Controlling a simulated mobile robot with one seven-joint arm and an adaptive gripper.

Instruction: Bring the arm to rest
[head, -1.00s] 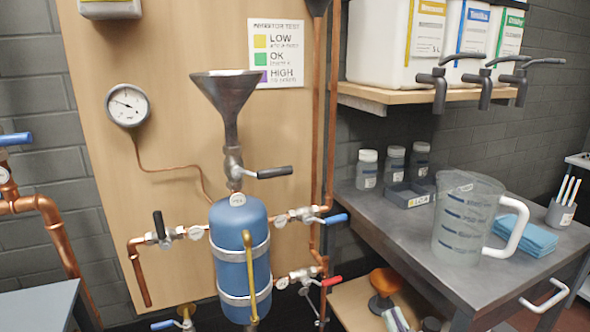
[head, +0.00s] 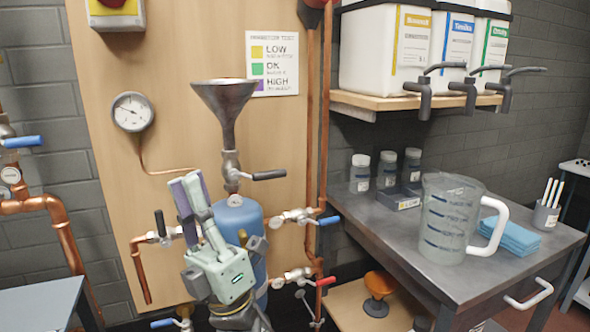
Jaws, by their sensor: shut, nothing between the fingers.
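My gripper (head: 188,190) is in the lower middle of the head view, in front of the blue tank (head: 238,217) and hiding much of it. Its fingers point up and are together, with nothing seen between them. My wrist and arm come up from the bottom edge below it. I cannot tell from this view how far the gripper is from the tank or the pipe valve (head: 163,233) beside it.
A funnel (head: 224,103) stands above the tank, with a gauge (head: 132,112) at left. Valves with blue (head: 328,220) and red (head: 326,281) handles are right of the tank. A metal bench (head: 400,222) carries a measuring jug (head: 447,220), small jars and a blue cloth (head: 508,238).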

